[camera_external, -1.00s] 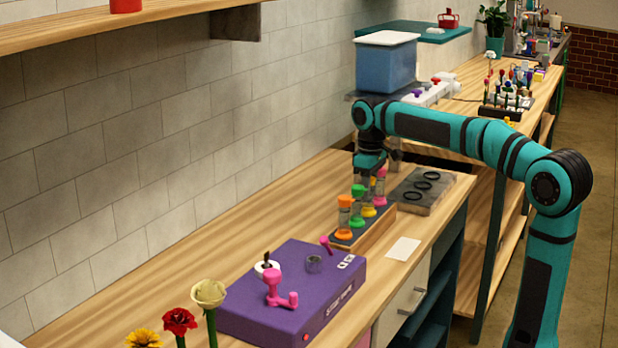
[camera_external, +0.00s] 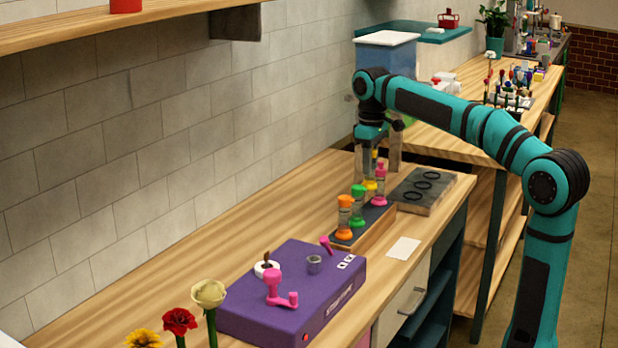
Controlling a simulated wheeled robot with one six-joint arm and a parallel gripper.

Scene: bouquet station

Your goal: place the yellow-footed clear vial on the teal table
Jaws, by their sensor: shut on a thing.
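The yellow-footed clear vial hangs upright from my gripper (camera_external: 372,152), with its yellow foot (camera_external: 370,185) showing below the fingers, above the far end of the vial rack. My gripper points down and is shut on the vial; the fingers and arm hide much of its upper part. It appears just left of a pink-capped vial (camera_external: 379,184) standing in the rack. A teal tabletop (camera_external: 440,37) stands at the back by the wall, partly hidden by a blue bin.
The wooden rack (camera_external: 378,226) also holds orange-capped (camera_external: 344,216) and green-capped (camera_external: 358,205) vials. A grey board with black rings (camera_external: 422,190) lies to its right. A purple box (camera_external: 290,300) is in front.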

